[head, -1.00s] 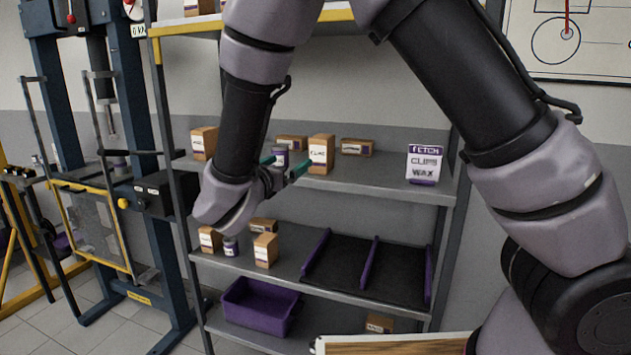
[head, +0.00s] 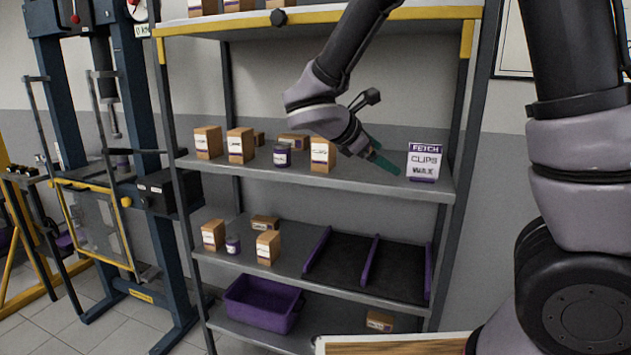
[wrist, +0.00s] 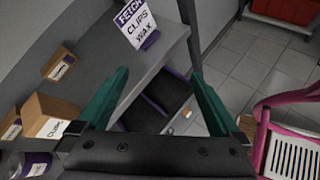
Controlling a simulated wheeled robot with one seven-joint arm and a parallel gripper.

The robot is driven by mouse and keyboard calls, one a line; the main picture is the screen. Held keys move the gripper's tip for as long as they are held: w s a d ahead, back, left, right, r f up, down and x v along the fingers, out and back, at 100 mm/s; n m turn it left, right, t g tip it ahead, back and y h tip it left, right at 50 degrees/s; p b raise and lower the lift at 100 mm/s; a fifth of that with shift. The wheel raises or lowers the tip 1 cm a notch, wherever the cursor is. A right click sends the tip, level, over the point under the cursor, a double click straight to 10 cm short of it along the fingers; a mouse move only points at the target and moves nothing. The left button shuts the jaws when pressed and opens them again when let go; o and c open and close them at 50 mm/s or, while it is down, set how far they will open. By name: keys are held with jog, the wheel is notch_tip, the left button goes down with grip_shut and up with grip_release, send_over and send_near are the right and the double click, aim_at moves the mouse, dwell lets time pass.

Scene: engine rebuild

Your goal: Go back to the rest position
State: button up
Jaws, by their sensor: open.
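My gripper (head: 381,161) is over the right part of the upper shelf, left of the "FETCH CLIPS WAX" sign (head: 423,162). In the wrist view its two green fingers (wrist: 157,106) stand wide apart with nothing between them. The sign (wrist: 137,24) stands on the shelf beyond the fingers. A box labelled clips (head: 322,154) and a purple-labelled tin (head: 282,155) stand on the shelf to the left of my gripper. In the wrist view the clips box (wrist: 48,118) and the tin (wrist: 33,165) are at the lower left.
More cartons (head: 208,142) stand on the upper shelf (head: 225,167). The lower shelf has boxes (head: 268,247), a small tin (head: 233,245) and a black divided tray (head: 400,272). A purple bin (head: 262,303) sits below. A pink chair (wrist: 290,140) shows in the wrist view.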

jog(key=s+d+r+m+g+y, duration=0.3)
jog(key=s+d+m+g+y, duration=0.25)
jog(key=s+d+m, duration=0.55)
jog(key=s+r+m+t+y, duration=0.1)
jog(key=r+m+t+y, duration=0.1)
jog(key=m, duration=0.4)
jog(key=s+a+r+m+t+y, duration=0.1)
jog(key=s+r+m+t+y, duration=0.1)
jog(key=r+m+t+y, duration=0.1)
notch_tip(320, 180, up, 3)
jog(key=m+y, duration=0.1)
jog(key=m, duration=0.2)
jog(key=shift+s+f+m+t, duration=0.15)
jog(key=shift+s+m+t, duration=0.1)
jog(key=shift+m+t, duration=0.1)
